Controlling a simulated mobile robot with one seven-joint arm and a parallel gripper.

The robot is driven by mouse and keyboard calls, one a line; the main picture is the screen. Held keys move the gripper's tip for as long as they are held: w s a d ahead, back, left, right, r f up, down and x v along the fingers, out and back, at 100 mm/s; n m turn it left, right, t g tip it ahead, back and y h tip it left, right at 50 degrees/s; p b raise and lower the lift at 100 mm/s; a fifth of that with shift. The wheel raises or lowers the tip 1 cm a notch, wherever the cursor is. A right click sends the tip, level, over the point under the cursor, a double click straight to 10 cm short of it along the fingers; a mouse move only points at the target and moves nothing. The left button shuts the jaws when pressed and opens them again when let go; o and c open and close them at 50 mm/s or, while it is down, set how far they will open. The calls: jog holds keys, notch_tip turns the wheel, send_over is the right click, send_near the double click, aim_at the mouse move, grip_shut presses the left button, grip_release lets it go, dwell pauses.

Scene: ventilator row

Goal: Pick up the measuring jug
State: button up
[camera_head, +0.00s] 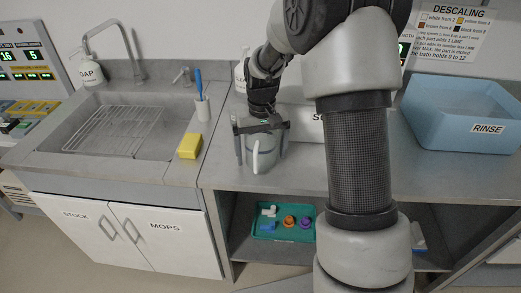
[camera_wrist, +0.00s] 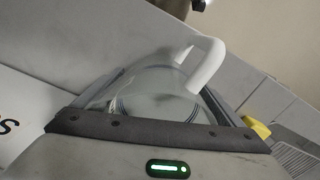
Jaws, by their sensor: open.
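The measuring jug (camera_head: 264,158) is a clear vessel with a white handle, standing on the grey counter right of the sink. It also fills the middle of the wrist view (camera_wrist: 150,90), where its white handle sticks out at the upper right. My gripper (camera_head: 261,150) is open, with one finger on each side of the jug. Whether the fingers touch the jug walls I cannot tell. The jug's rim is partly hidden by my gripper in the head view.
A sink with a wire rack (camera_head: 115,128) lies left, with a yellow sponge (camera_head: 190,146) and a brush cup (camera_head: 202,108) near its edge. A blue RINSE basin (camera_head: 460,112) stands at right. A teal tray (camera_head: 284,222) with small parts sits on the shelf below.

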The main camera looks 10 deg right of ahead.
jog(key=c, duration=1.2)
jog(key=shift+o, duration=0.2)
notch_tip(320, 180, up, 9)
jog(key=p, duration=0.1)
jog(key=s+r+p, duration=0.1)
jog(key=s+p, duration=0.6)
jog(key=p, duration=0.5)
jog(key=shift+s+r, duration=0.15)
jog(key=shift+s, duration=0.15)
